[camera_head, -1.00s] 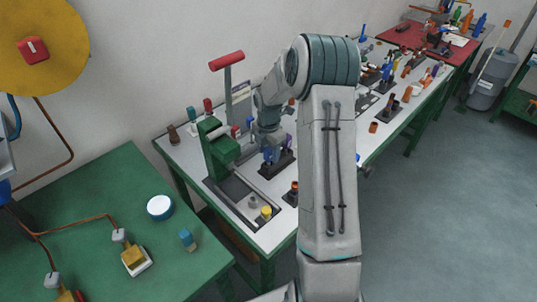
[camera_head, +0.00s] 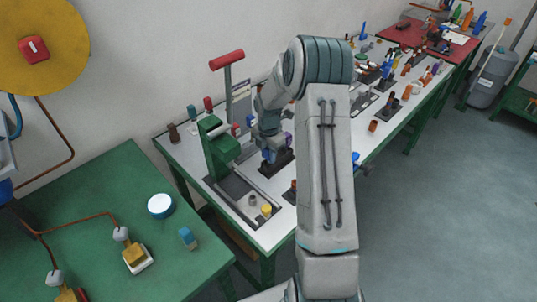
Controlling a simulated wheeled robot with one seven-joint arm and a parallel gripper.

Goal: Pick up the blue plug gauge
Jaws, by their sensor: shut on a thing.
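My gripper (camera_head: 271,153) is low over the white-topped workbench, at a dark stand (camera_head: 280,163) just right of the green press. It is shut on the blue plug gauge (camera_head: 269,157), of which only a small blue part shows at the fingertips. The gauge appears upright and still at the stand. The fingers and my wrist hide most of it, so I cannot tell whether its lower end is in the stand.
The green press (camera_head: 217,148) with a red-topped lever (camera_head: 227,60) stands close left of my gripper. A tray with a yellow piece (camera_head: 266,210) lies in front. Several small parts and stands fill the bench behind my arm. A green table (camera_head: 90,210) is at left.

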